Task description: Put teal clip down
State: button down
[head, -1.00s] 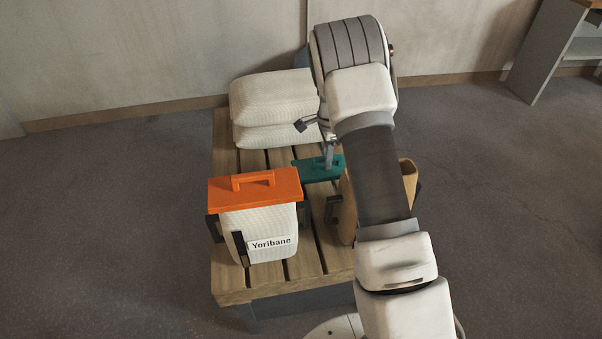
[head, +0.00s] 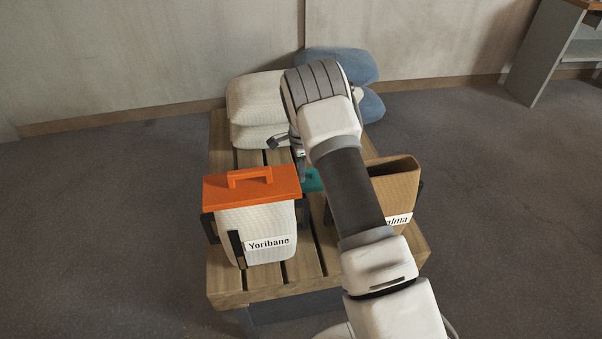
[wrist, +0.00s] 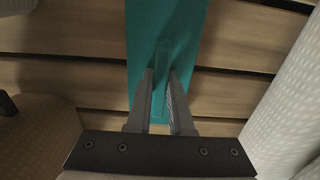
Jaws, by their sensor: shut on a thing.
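The teal clip (head: 315,180) shows in the head view between the white bag and the brown bag, above or on the slatted wooden platform. My arm hides most of it. In the wrist view the teal clip (wrist: 190,25) is a long flat bar with a raised handle. My gripper (wrist: 161,75) is shut on that handle, with one finger on each side. In the head view my gripper (head: 303,178) is small and partly covered by my wrist. I cannot tell whether the clip touches the slats.
A white bag (head: 255,222) labelled Yoribane, with an orange clip (head: 252,185) on top, stands at the left. An open brown bag (head: 398,185) stands at the right. White sacks (head: 262,98) and blue sacks (head: 345,65) lie behind. Bare slats (head: 300,268) show at the platform's front.

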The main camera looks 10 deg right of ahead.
jog(key=shift+f, duration=0.2)
jog(key=c, duration=0.8)
grip_release()
jog(key=shift+r, duration=0.1)
